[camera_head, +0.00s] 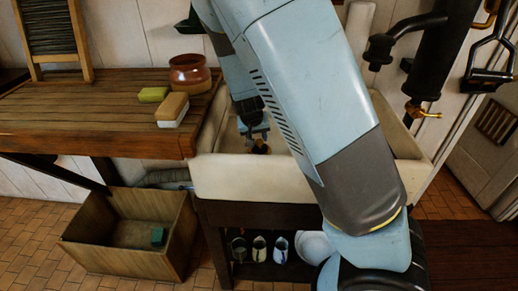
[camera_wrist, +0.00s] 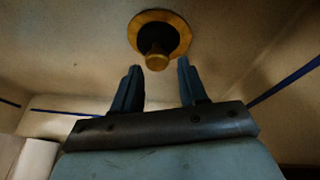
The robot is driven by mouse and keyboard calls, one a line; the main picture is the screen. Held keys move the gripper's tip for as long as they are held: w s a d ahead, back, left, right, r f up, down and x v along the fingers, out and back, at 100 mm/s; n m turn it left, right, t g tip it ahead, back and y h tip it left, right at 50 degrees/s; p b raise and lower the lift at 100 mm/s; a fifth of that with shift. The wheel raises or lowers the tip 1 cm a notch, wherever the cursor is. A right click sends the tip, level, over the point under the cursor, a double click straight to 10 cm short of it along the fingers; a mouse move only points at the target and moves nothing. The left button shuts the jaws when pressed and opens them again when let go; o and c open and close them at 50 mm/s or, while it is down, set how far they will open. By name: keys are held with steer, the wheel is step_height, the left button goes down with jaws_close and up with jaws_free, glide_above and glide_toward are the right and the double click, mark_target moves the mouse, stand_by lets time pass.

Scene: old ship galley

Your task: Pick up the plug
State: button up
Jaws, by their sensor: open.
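The plug (camera_wrist: 157,61) shows in the wrist view as a dark round piece with a small brass knob, inside a brass ring (camera_wrist: 177,21) on the sink floor. I cannot tell how deep it sits in the ring. My gripper (camera_wrist: 158,75) is open and empty, with one finger to each side of the knob's line and the knob just beyond the fingertips. In the head view my gripper (camera_head: 255,134) is down inside the pale sink (camera_head: 225,178), close to a small brass spot that is partly hidden by it.
My arm hides much of the sink. A wooden counter (camera_head: 80,115) at the left holds a brown pot (camera_head: 189,73), a green sponge (camera_head: 153,94) and a brush-like block (camera_head: 172,109). A dark pump (camera_head: 437,60) stands behind the sink's right side. A wooden crate (camera_head: 120,255) stands on the floor.

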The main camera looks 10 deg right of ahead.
mark_target(259, 140)
steer(key=shift+w+d+f, duration=0.1)
steer(key=shift+d+f, duration=0.1)
steer(key=shift+f, duration=0.25)
steer(key=shift+w+d+f, duration=0.1)
steer(key=shift+d+f, duration=0.05)
steer(key=shift+f, duration=0.3)
steer(key=shift+x, duration=0.95)
steer(key=shift+a, duration=0.1)
jaws_close()
steer(key=shift+w+r, duration=0.1)
